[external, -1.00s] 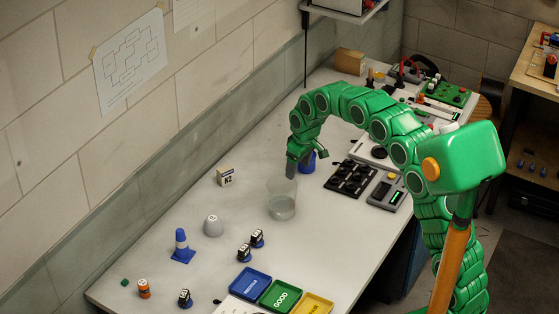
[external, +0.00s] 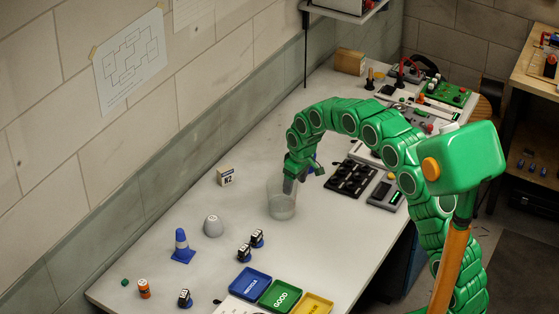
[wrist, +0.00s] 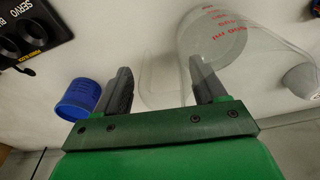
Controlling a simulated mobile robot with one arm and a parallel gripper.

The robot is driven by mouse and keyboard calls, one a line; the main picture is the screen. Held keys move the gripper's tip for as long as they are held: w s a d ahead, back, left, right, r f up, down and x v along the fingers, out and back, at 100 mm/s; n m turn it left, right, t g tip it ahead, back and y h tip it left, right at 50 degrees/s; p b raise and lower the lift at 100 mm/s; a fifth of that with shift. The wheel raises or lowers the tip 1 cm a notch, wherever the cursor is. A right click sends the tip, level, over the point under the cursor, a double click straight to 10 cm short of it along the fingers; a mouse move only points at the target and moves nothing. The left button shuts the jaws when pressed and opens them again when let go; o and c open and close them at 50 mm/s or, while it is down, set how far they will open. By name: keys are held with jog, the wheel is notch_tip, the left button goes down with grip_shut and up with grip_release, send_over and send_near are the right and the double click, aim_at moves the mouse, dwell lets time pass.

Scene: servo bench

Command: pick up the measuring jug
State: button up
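The measuring jug (external: 281,207) is clear and stands on the bench in the external view. In the wrist view the jug (wrist: 235,45) fills the upper right, with red markings on its wall. My gripper (external: 291,186) is at the jug's upper part, pointing down. In the wrist view my gripper (wrist: 163,84) is open. A clear part, seemingly the jug's handle, lies between its fingers. The right finger overlaps the jug's wall; I cannot tell whether it is inside the jug or touches it.
A blue ribbed cup (wrist: 80,98) stands just outside the left finger. A black panel with round knobs (external: 350,178) is to the right. A grey dome (external: 213,226) and a blue cone (external: 182,247) stand to the left.

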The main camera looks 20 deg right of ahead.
grip_shut()
jog(key=shift+r, duration=0.2)
dwell(0.3)
